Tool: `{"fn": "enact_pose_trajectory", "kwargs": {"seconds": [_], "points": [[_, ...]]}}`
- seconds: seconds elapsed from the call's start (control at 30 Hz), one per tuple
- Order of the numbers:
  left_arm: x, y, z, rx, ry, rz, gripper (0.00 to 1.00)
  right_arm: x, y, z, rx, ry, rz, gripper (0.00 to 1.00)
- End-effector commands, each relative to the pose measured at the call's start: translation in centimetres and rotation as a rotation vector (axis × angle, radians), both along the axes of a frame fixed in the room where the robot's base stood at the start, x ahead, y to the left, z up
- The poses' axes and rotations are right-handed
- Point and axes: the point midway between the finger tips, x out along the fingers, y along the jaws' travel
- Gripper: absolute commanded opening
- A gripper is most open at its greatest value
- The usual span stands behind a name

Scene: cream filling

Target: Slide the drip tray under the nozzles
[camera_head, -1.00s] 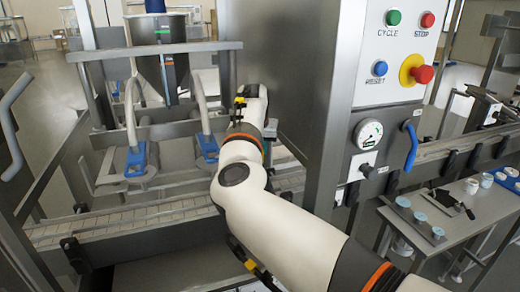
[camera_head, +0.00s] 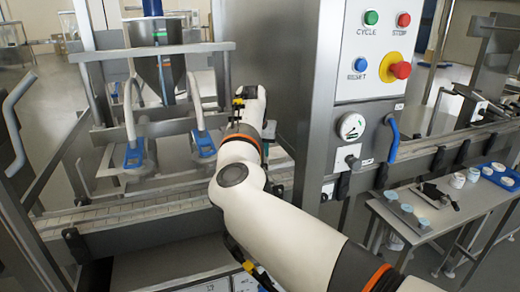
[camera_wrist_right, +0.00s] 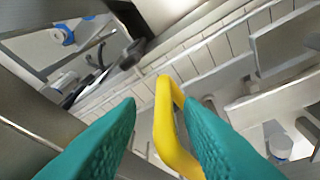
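Two filling nozzles with blue clamps, a left one (camera_head: 133,155) and a right one (camera_head: 204,145), hang over the slatted conveyor in the head view. My right arm reaches across from the lower right, and its gripper is hidden behind its own links there. In the right wrist view, the two teal fingers of my right gripper (camera_wrist_right: 160,105) are apart. A yellow handle (camera_wrist_right: 168,118) stands between them, nearer the right finger, with a gap to the left finger. I cannot make out the drip tray's body for certain. My left gripper is not in view.
A steel cabinet with a control panel (camera_head: 375,45) stands right of my arm. A gauge (camera_head: 352,126) and a blue handle (camera_head: 391,138) sit below. A side table (camera_head: 455,225) holds small cups. The conveyor (camera_head: 120,214) runs along the machine behind a metal rail.

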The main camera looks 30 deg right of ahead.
Motion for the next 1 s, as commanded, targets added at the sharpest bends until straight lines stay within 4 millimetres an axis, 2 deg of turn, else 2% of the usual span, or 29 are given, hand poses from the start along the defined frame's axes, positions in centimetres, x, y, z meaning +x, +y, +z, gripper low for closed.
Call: {"fn": "enact_pose_trajectory", "kwargs": {"seconds": [0.17,0.63,0.8,1.0], "points": [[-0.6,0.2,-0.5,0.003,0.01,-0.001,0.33,-0.2,0.4,1.2,-0.001,-0.003,0.002,0.33],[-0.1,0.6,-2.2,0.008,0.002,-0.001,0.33,-2.5,2.9,9.6,-0.001,-0.003,0.0,0.33],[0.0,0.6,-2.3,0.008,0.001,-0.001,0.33,-2.9,3.3,10.9,-0.001,-0.001,-0.002,0.33],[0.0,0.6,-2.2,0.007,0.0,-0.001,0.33,-3.0,3.4,11.1,-0.001,0.001,-0.003,0.33]]}}
